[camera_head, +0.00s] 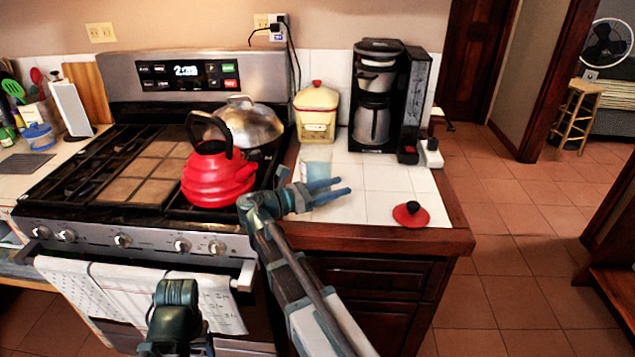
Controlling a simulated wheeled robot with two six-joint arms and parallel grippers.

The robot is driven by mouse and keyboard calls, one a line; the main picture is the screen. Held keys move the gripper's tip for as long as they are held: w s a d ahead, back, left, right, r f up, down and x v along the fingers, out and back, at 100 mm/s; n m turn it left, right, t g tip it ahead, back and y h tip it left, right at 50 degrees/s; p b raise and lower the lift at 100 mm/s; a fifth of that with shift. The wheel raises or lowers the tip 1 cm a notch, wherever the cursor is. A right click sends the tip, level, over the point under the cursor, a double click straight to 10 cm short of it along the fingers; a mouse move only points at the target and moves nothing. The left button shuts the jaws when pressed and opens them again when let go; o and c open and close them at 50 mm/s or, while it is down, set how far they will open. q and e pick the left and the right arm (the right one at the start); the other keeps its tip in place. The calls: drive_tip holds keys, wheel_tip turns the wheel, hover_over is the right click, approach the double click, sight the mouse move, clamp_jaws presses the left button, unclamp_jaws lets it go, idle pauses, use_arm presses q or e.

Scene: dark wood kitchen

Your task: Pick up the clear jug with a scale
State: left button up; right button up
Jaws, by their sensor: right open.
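The clear jug (316,161) stands on the white tiled counter just right of the stove. Its upper part shows, with a bluish tint lower down; its base is hidden behind my right gripper, and its scale is too small to read. My right gripper (346,187) is open, with its two blue fingers pointing right. In the picture it lies just in front of and below the jug. I see nothing between the fingers, and I cannot tell whether they touch the jug. A dark part of my left arm shows at the bottom, without visible gripper fingers.
A red kettle (215,180) and a domed metal pot (252,125) stand on the stove left of the jug. A yellow canister (316,115) and a coffee maker (376,95) stand behind. A red lid (411,215) lies front right. The counter (385,180) between is clear.

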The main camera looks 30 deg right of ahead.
drive_tip(key=shift+d, duration=0.75)
clamp_jaws()
idle(0.9)
